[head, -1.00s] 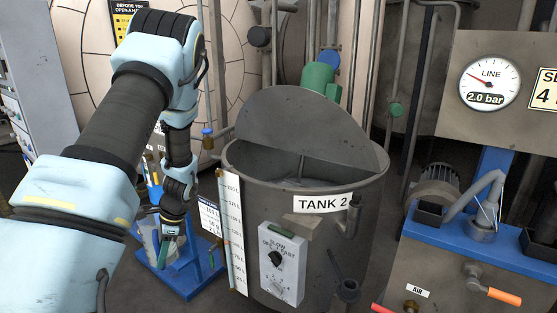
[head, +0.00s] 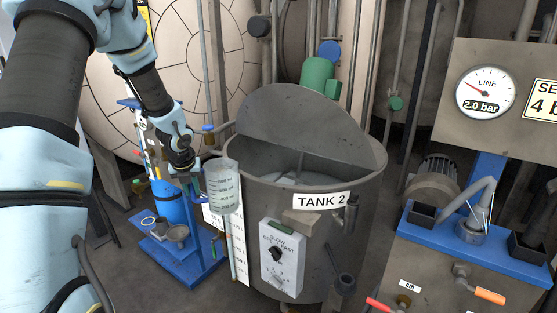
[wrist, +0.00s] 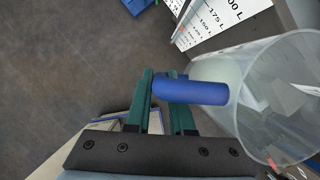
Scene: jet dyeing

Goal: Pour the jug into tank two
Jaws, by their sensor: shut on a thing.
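The clear jug (head: 223,188) is upright in the head view, in front of the left rim of tank two. It has dark graduation marks and pale contents low inside. My gripper (head: 186,168) is left of the jug. In the wrist view my gripper's green fingers (wrist: 172,100) are shut on the jug's blue handle (wrist: 195,91), and the clear jug (wrist: 280,100) fills the right side. Tank two (head: 350,240) is a grey open vessel labelled TANK 2, with its half lid raised at the back. Pale liquid shows inside it.
A blue stand (head: 190,262) is on the floor left of the tank. A control box with a knob (head: 282,258) is on the tank's front. A blue pump bench (head: 465,235) with a line gauge (head: 487,91) stands at right.

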